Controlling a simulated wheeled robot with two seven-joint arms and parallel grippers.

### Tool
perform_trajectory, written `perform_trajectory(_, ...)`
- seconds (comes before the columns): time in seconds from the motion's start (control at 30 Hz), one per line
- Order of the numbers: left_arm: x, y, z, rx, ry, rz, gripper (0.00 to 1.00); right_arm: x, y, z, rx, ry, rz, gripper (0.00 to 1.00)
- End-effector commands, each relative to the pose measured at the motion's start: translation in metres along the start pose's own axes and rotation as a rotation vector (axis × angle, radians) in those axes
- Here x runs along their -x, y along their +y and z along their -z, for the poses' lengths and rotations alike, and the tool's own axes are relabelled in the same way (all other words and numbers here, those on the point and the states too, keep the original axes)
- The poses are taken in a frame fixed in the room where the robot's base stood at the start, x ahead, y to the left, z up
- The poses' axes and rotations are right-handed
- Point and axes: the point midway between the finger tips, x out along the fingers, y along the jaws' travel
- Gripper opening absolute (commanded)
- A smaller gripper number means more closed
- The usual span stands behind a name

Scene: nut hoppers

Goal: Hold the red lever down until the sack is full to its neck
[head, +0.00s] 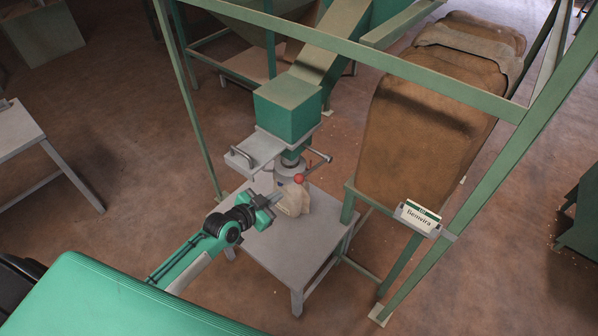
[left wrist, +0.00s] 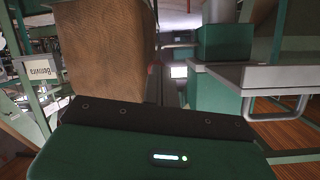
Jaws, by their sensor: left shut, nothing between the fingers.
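The red lever's round knob (head: 298,178) shows at the end of a thin rod beside the spout under the green box (head: 288,108). A small pale sack (head: 293,201) stands under the spout on a grey stand (head: 310,235). My left gripper (head: 277,197) is shut and empty, just left of the sack and below the knob; I cannot tell whether it touches either. How full the sack is cannot be seen. My right gripper is out of view.
A grey slide plate with a handle (head: 243,156) juts out left of the spout; it also shows in the left wrist view (left wrist: 275,76). Green frame posts (head: 187,95) surround the stand.

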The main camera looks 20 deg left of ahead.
Motion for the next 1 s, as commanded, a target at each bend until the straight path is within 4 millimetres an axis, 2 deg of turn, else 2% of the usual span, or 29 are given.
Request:
perform_trajectory(0.03, 0.004, -0.002, 0.030, -0.021, 0.047, -0.011, 0.00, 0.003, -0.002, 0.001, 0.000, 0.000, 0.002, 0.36)
perform_trajectory(0.1, 0.009, -0.002, 0.057, -0.041, 0.093, -0.024, 0.00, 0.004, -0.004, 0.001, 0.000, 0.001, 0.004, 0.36)
perform_trajectory(0.23, 0.016, -0.001, 0.083, -0.061, 0.138, -0.037, 0.00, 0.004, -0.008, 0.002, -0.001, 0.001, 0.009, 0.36)
perform_trajectory(0.67, 0.014, -0.001, 0.088, -0.062, 0.145, -0.038, 0.00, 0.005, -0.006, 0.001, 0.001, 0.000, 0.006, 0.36)
perform_trajectory(0.83, -0.002, -0.001, 0.092, -0.060, 0.146, -0.037, 0.00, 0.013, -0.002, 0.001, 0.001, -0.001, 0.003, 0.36)
perform_trajectory(1.0, -0.030, 0.000, 0.098, -0.061, 0.146, -0.037, 0.00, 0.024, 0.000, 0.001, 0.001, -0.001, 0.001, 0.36)
